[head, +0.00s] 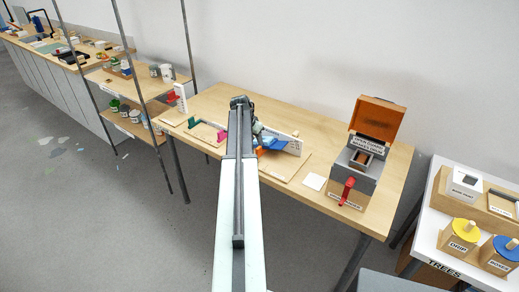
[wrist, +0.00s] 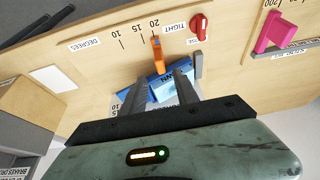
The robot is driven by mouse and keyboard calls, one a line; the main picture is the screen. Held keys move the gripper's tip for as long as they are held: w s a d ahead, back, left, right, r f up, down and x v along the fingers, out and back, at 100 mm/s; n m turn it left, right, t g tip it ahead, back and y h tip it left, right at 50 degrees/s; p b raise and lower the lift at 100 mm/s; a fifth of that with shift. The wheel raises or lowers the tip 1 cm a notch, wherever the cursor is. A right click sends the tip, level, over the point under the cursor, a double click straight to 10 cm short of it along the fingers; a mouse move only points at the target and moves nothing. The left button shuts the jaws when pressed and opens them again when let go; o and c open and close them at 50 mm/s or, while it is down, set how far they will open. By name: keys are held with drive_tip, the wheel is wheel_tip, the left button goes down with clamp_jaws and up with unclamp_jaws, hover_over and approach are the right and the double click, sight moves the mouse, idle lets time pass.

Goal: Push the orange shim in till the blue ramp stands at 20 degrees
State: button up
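The blue ramp (wrist: 158,88) lies partly between and beyond my fingers in the wrist view. It also shows in the head view (head: 274,144), in front of a white scale board. The orange shim (wrist: 157,56) adjoins the ramp, its far tip close to the tick marked 20 on the base. The shim shows small in the head view (head: 260,151). My gripper (wrist: 161,78) is open, with the fingers apart. I cannot tell whether either finger touches the ramp. The ramp's angle cannot be read, as my gripper covers part of its scale.
A red knob (wrist: 200,26) sits beside the shim's scale, near a grey post (wrist: 197,66). A pink piece (wrist: 277,28) stands at the right in the wrist view. A grinder box with a raised orange lid (head: 377,119) stands on the table's right side. Bare tabletop (head: 322,128) lies between.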

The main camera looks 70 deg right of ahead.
sight(259, 147)
drive_tip(key=b+x, duration=0.7)
drive_tip(key=shift+w+a+f, duration=0.1)
drive_tip(key=shift+f, duration=0.35)
drive_tip(key=shift+r, duration=0.1)
clamp_jaws()
idle(0.9)
